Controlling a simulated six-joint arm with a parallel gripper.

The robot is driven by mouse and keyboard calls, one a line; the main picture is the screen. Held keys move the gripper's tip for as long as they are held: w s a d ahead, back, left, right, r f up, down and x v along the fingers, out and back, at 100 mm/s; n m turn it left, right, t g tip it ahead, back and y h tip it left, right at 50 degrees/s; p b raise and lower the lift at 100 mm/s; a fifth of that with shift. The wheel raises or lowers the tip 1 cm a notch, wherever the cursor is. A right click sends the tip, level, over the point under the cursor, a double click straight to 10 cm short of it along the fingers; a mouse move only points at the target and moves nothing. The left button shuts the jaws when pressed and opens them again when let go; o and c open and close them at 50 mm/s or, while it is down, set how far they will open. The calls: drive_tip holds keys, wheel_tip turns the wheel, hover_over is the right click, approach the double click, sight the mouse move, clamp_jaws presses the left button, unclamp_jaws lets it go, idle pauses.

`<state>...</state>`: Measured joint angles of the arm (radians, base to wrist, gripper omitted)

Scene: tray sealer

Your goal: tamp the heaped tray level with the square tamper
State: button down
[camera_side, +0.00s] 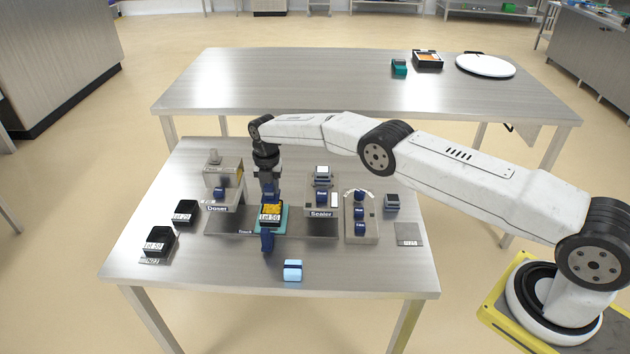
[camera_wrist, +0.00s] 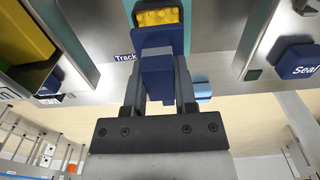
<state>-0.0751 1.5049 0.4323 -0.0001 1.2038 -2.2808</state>
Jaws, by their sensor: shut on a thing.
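My gripper (camera_side: 268,180) points down over the middle of the table, shut on a dark blue block that I take for the tamper (camera_side: 269,191). The block also shows between the fingers in the wrist view (camera_wrist: 157,78). Just below it is the tray (camera_side: 270,218), labelled Lot 56, with yellow contents (camera_side: 272,208). The tray sits on a teal carrier (camera_side: 284,222) on the track. Whether the tamper touches the contents cannot be told. In the wrist view the yellow contents (camera_wrist: 157,17) show in part; the rest is hidden by dark blue parts.
The doser (camera_side: 222,178) stands left of the tray and the sealer (camera_side: 322,198) right. A blue handle (camera_side: 267,240) stands in front of the carrier. Black trays (camera_side: 160,241) sit at the left. A light blue block (camera_side: 293,270) lies in front. The front corners are clear.

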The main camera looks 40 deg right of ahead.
sight(271, 196)
drive_tip(key=shift+f, duration=1)
drive_tip(key=shift+f, duration=0.75)
idle(6.2)
